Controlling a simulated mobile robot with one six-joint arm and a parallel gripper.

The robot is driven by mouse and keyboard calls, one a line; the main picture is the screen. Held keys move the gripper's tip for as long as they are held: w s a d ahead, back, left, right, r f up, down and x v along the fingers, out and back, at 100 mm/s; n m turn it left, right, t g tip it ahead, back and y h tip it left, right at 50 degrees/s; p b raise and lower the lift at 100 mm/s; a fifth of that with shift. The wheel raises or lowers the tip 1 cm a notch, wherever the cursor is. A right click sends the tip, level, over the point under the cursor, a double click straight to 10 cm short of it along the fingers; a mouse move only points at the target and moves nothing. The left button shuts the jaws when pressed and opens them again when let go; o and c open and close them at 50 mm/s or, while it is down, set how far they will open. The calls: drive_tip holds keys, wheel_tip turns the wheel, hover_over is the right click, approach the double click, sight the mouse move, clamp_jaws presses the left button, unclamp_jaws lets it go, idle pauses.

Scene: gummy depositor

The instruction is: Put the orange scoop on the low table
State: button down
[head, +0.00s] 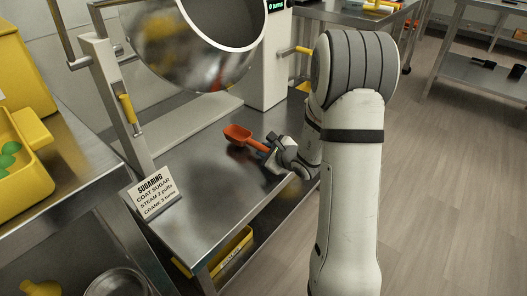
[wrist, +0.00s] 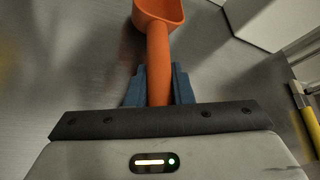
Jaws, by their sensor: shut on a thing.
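The orange scoop (head: 239,134) is in my gripper (head: 273,155), over the steel table (head: 205,185) in the head view. In the wrist view the scoop's handle (wrist: 158,70) runs between the two blue fingers (wrist: 158,90), which are shut on it. Its bowl points away from my gripper, to the left in the head view. I cannot tell whether the scoop touches the steel surface or is just above it.
A tilted steel drum (head: 190,70) on a stand is behind the scoop. A "SUGARING" sign (head: 154,194) stands at the table's front left. A yellow bin (head: 232,250) is on the shelf below. Another steel table with yellow containers (head: 25,165) is at left. Open floor (head: 450,190) lies right.

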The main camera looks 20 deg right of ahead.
drive_tip(key=shift+f+b, duration=0.45)
drive_tip(key=shift+b, duration=0.05)
